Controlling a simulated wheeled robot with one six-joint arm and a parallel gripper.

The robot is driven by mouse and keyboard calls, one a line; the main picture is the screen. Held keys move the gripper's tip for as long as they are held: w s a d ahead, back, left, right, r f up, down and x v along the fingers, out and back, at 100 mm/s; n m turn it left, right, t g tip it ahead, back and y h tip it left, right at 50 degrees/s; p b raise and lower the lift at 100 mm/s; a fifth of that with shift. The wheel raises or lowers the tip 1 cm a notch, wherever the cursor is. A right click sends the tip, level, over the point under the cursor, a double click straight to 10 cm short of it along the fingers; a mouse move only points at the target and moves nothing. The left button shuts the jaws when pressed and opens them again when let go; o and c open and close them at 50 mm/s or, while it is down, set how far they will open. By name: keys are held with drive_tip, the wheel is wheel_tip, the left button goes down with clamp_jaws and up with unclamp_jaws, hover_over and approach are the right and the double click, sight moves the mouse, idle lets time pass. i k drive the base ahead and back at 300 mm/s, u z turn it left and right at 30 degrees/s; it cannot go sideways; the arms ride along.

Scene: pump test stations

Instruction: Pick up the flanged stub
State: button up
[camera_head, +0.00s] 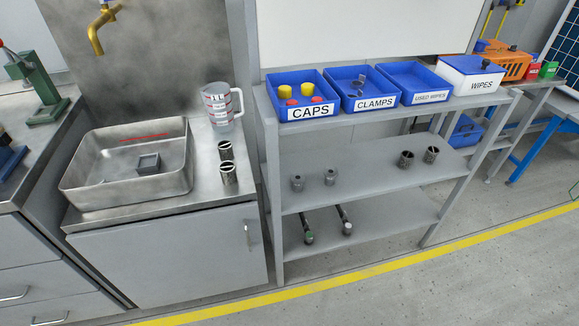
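No piece in view is labelled as the flanged stub, and I cannot tell for certain which one it is. Two small grey metal pieces, a left one (298,184) and a right one (330,177), stand on the left part of the middle shelf (370,170); they look like short stubs with a wider part, but are too small to make out fully. Two dark open cylinders, one (406,160) left of the other (431,155), stand further right on that shelf. My gripper is not in view.
Blue bins marked CAPS (305,112), CLAMPS (370,103) and USED WIPES (428,97) line the top shelf beside a WIPES box (475,84). Two tubes (309,237) lie below. A sink (125,175), jug (221,108) and two cylinders (228,174) are left. Floor in front is clear.

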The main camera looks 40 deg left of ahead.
sight(331, 172)
drive_tip(key=u, duration=1.05)
drive_tip(key=i, duration=1)
drive_tip(key=u, duration=0.8)
